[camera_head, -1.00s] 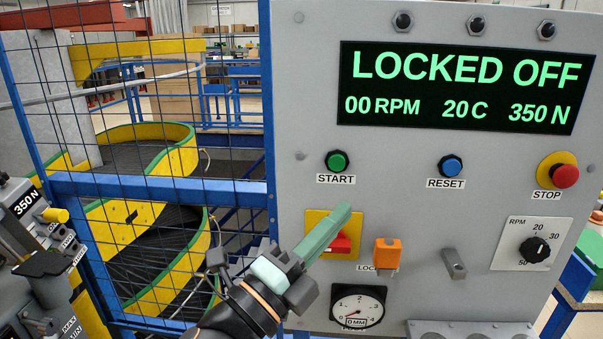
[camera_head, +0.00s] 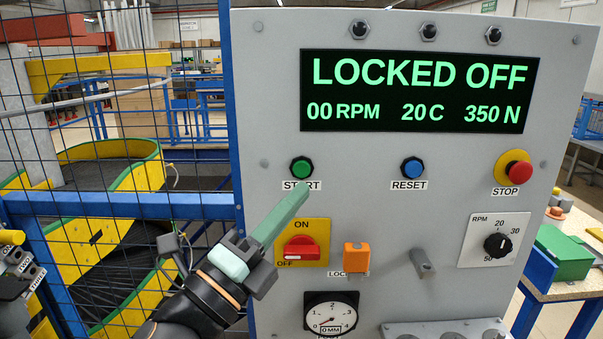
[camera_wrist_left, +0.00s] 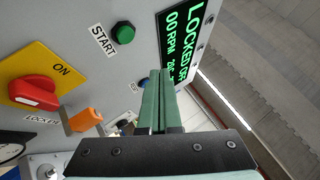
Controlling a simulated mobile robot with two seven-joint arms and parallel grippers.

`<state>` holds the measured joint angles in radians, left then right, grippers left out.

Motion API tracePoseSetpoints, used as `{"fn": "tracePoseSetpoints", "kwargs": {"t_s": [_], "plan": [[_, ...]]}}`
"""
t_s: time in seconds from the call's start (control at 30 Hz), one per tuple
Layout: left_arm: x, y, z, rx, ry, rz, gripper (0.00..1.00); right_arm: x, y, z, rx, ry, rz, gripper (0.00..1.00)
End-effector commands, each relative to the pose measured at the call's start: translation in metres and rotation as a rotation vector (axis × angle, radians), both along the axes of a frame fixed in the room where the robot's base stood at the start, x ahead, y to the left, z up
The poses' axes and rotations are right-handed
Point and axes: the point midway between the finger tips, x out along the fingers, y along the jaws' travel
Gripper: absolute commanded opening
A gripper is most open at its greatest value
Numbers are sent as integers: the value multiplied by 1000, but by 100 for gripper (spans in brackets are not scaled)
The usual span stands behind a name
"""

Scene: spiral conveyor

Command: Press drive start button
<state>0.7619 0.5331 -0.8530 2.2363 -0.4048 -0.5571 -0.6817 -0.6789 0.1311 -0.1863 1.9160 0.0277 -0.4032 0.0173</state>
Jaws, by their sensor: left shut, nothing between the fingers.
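The green START button (camera_head: 301,167) sits on the grey control panel (camera_head: 350,220), above its START label. It also shows in the left wrist view (camera_wrist_left: 124,33). My left gripper (camera_head: 303,190) is shut and empty. In the head view its green fingertips appear just below the START button, over the edge of the label. In the left wrist view the fingers (camera_wrist_left: 160,85) appear to the right of the button and apart from it. The panel display (camera_head: 419,92) reads LOCKED OFF, 00 RPM, 20 C, 350 N. My right gripper is not in view.
A red rotary switch (camera_head: 302,250) on a yellow plate points toward OFF. An orange lock (camera_head: 356,257) and a grey peg (camera_head: 422,263) stick out beside it. The blue RESET button (camera_head: 412,168) and red STOP button (camera_head: 517,173) are farther right. A mesh fence (camera_head: 110,207) stands left.

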Motion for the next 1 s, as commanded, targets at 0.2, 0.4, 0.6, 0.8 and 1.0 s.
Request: {"fn": "tracePoseSetpoints", "kwargs": {"t_s": [0.2,0.4,0.6,0.8,1.0], "plan": [[31,0,-1,-2,-2,0,0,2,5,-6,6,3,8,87],[50,0,0,-1,1,0,0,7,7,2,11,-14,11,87],[56,0,0,-1,0,-2,0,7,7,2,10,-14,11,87],[56,0,0,-1,0,-2,0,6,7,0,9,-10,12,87],[56,0,0,-1,0,-2,0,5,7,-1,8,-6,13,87]]}}
